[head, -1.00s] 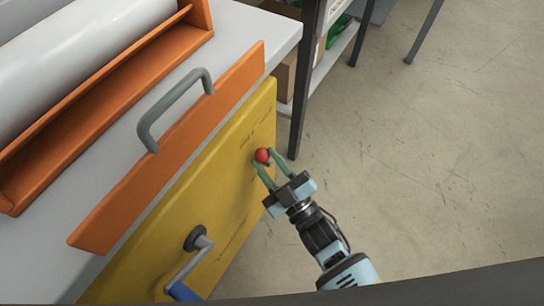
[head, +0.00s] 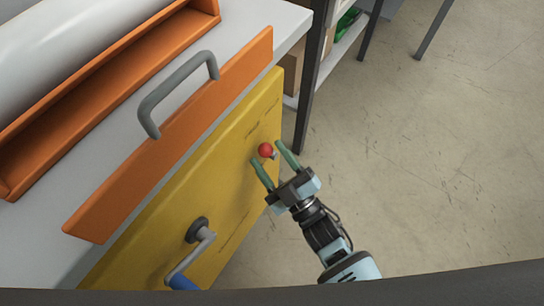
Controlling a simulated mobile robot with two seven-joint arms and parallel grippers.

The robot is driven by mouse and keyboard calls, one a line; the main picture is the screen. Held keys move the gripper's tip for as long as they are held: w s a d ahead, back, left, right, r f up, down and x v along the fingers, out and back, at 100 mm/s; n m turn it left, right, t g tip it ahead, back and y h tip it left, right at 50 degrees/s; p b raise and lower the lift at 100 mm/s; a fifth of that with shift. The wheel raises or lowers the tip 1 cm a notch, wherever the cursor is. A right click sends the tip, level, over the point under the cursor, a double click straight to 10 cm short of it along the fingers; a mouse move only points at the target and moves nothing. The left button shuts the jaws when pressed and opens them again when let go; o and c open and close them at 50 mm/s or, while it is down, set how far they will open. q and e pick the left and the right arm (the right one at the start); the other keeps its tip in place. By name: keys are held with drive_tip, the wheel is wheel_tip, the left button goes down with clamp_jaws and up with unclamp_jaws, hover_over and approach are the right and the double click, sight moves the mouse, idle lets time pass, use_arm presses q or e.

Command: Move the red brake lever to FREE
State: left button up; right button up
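The brake lever shows as a red ball knob (head: 265,150) on the upper right part of the yellow panel (head: 190,220). Its shaft is mostly hidden, and I cannot read any FREE marking on the panel. My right gripper (head: 268,154) comes from the lower right with its two green fingers spread. The knob is between or just beyond the fingertips, with a visible gap to the fingers. My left gripper is not in view.
A crank (head: 196,250) with a blue handle sticks out of the panel lower down. An orange guard (head: 180,135) with a grey handle (head: 175,90) lies above the panel. A shelf (head: 340,55) stands behind at the top. The floor (head: 430,170) at right is clear.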

drive_tip(key=v, duration=0.7)
drive_tip(key=shift+s+d+p, duration=0.2)
drive_tip(key=shift+s+p, duration=0.1)
drive_tip(key=shift+p, duration=0.05)
drive_tip(key=shift+f, duration=0.15)
idle(0.4)
